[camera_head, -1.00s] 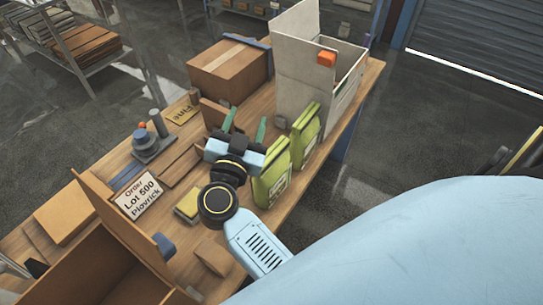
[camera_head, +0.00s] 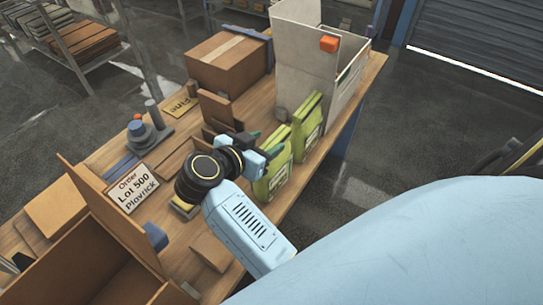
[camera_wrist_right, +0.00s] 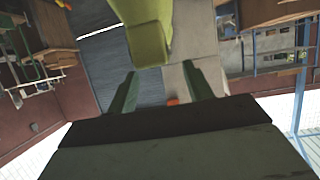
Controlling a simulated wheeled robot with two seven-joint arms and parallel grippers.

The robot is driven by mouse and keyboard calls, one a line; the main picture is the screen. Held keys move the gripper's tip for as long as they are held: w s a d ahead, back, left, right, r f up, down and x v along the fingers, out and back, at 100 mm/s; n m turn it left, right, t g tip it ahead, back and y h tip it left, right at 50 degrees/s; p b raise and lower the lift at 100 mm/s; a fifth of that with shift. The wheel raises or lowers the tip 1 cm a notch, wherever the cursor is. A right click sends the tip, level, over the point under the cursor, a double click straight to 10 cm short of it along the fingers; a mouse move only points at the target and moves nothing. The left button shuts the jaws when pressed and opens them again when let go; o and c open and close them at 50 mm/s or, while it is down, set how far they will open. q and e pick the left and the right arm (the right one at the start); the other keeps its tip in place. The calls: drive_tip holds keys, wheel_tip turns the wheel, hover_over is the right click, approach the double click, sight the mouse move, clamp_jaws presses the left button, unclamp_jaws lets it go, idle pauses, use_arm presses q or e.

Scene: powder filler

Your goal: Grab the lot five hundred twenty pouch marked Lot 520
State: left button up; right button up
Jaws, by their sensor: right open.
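Two yellow-green pouches stand upright along the table's right side, a nearer pouch (camera_head: 272,178) and a farther pouch (camera_head: 307,128). Both have pale labels whose lot numbers I cannot read. My right gripper (camera_head: 268,142) is open and empty beside the upper left of the nearer pouch, partly hidden by its own wrist. In the right wrist view its green fingers (camera_wrist_right: 160,92) are spread apart, and a green pouch (camera_wrist_right: 147,38) shows beyond them, near the line between them. I cannot tell which pouch that is. My left gripper is not in view.
An order card (camera_head: 134,189) reads "Order Lot 500 Playrick". A pale open bin (camera_head: 304,62) with an orange tag stands behind the pouches. A closed carton (camera_head: 228,65) is at the back, and an open brown box (camera_head: 110,230) at front left. The table's right edge is close to the pouches.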

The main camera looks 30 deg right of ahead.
sight(276, 137)
drive_tip(key=shift+f+b+x, duration=0.2)
drive_tip(key=shift+b+x, duration=0.6)
drive_tip(key=shift+x, duration=0.3)
drive_tip(key=shift+w+d+b, duration=0.15)
drive_tip(key=shift+d+b, duration=0.15)
drive_tip(key=shift+d, duration=0.1)
clamp_jaws()
